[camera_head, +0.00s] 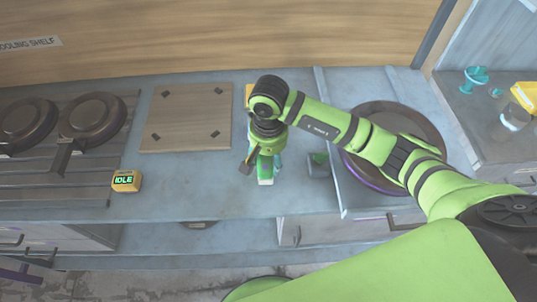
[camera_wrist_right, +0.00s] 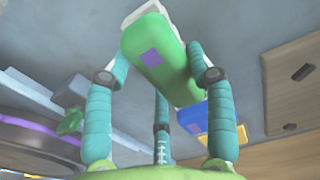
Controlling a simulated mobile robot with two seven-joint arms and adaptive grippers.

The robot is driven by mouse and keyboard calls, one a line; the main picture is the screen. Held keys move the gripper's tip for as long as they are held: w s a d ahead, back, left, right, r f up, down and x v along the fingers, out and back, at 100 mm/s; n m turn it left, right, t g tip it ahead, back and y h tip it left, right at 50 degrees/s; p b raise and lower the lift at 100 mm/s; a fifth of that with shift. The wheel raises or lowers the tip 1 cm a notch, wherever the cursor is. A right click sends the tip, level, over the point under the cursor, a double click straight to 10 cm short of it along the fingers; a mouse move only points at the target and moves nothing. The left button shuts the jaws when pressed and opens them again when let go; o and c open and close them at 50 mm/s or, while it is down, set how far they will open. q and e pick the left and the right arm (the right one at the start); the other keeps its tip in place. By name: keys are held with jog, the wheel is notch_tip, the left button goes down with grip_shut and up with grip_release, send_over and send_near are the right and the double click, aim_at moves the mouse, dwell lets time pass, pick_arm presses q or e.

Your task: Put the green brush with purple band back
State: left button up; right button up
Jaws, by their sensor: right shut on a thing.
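The green brush (camera_head: 265,172) is in my right gripper (camera_head: 266,160), above the middle of the grey counter. In the right wrist view, the brush (camera_wrist_right: 155,55) has a green body with a purple patch and a pale end. The fingers of my right gripper (camera_wrist_right: 160,85) are around it. A small grey holder (camera_head: 318,167) with a green part stands to the right of the gripper. My left gripper is not in view.
A large round dark pan (camera_head: 434,130) with a purple edge lies to the right, partly behind my arm. A brown board (camera_head: 186,118) lies to the left, with a yellow IDLE box (camera_head: 126,181) nearer the front. A blue block (camera_wrist_right: 208,118) shows behind the fingers.

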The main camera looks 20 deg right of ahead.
jog(key=shift+f, duration=0.1)
jog(key=shift+f+b, duration=0.1)
jog(key=shift+b, duration=0.2)
jog(key=o, duration=1.1)
